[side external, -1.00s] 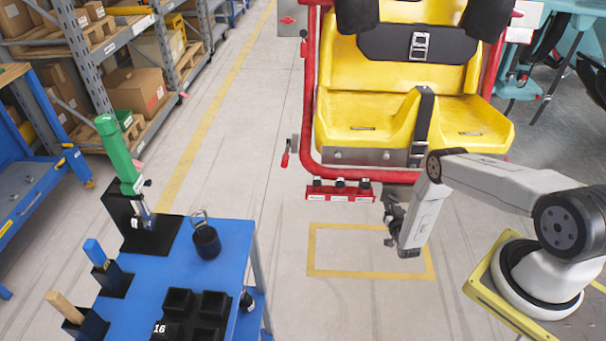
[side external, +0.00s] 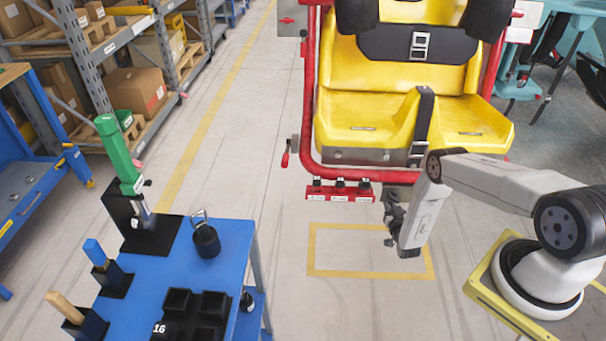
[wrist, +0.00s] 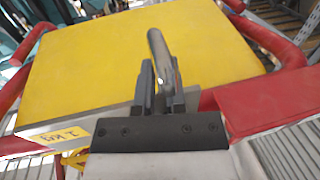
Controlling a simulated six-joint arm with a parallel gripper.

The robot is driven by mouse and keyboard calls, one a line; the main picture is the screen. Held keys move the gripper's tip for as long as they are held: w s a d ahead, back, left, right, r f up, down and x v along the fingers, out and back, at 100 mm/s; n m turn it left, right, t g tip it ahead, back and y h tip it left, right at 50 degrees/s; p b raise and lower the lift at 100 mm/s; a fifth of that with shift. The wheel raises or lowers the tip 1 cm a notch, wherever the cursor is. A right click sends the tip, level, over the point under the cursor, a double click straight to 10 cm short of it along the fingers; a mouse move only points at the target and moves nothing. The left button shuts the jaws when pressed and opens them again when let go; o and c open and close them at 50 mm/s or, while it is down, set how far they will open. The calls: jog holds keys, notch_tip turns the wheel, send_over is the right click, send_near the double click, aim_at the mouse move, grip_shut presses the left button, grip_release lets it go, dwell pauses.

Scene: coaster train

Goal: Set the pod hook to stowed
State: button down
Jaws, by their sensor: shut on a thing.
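The pod is a yellow seat (side external: 365,115) in a red tube frame (side external: 308,90) in the side view. My gripper (side external: 392,218) is below the seat's front edge, right of the small red box. In the wrist view my gripper (wrist: 163,88) is shut on a grey metal rod with a rounded end, which looks like the pod hook (wrist: 160,45). The rod stands out beyond the fingers, over a yellow panel (wrist: 130,70). The hook cannot be made out in the side view, and its latch setting cannot be told.
A red box with several black knobs (side external: 340,192) hangs under the frame, close to my gripper. A blue table (side external: 165,285) with tool holders stands at left. Red bars (wrist: 270,45) flank the panel in the wrist view. The floor between table and pod is clear.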

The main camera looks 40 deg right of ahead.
dwell(0.6)
jog(key=shift+w+d+f+n+t+h, duration=0.1)
jog(key=shift+w+d+n+t+h, duration=0.15)
jog(key=shift+t, duration=0.3)
jog(key=shift+w+d+n+t+h, duration=0.15)
jog(key=shift+t+h, duration=0.2)
jog(key=shift+t, duration=0.2)
jog(key=c, duration=0.7)
grip_release()
jog(key=shift+t, duration=0.3)
jog(key=v, duration=0.7)
jog(key=shift+s+a, duration=0.2)
jog(key=shift+s, duration=0.1)
jog(key=shift+f, duration=0.1)
